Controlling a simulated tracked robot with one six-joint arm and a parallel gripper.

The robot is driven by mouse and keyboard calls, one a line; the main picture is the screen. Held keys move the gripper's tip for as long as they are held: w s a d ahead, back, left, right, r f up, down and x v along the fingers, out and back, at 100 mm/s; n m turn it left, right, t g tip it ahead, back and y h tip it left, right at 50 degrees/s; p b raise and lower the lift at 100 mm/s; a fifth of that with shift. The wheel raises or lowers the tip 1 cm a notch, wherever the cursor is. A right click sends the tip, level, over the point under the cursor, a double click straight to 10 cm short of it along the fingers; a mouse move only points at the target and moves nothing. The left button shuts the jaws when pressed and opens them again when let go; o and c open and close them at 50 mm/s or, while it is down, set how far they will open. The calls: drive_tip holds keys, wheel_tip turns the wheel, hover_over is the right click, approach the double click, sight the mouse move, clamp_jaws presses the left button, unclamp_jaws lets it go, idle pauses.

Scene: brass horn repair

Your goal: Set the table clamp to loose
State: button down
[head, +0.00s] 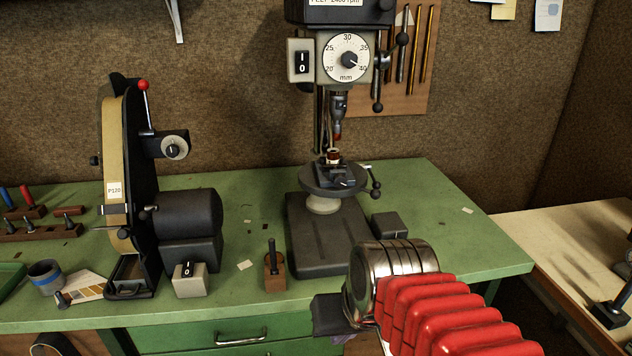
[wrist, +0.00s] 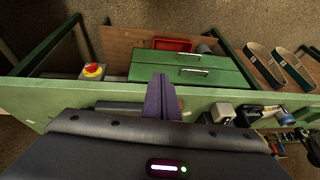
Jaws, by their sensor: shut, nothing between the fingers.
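The drill press (head: 343,120) stands at the back of the green bench, with its round table (head: 318,181) below the chuck. A lever with black knobs (head: 375,186) sticks out at the right side of the table; it looks like the table clamp, but its setting is too small to read. A small vise (head: 340,178) with a reddish workpiece sits on the table. My gripper (head: 338,338) is low at the bench's front edge, well in front of the press and apart from it. Its purple fingers (wrist: 162,97) are shut and empty in the wrist view.
A belt sander (head: 130,190) stands left of the press. A brown block holding a dark tool (head: 275,270), a switch box (head: 190,279) and a dark box (head: 390,225) are on the bench. A red stop button (wrist: 93,70) shows in the wrist view. The bench's right end is mostly clear.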

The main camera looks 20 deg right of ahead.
drive_tip(key=shift+s+a+r+n+t, duration=0.25)
drive_tip(key=shift+s+a+r+n, duration=0.05)
drive_tip(key=shift+a+r+n, duration=0.4)
drive_tip(key=shift+s+a+r+n+t, duration=0.3)
drive_tip(key=shift+a+r+n, duration=0.3)
drive_tip(key=shift+a, duration=0.2)
drive_tip(key=shift+d, duration=0.1)
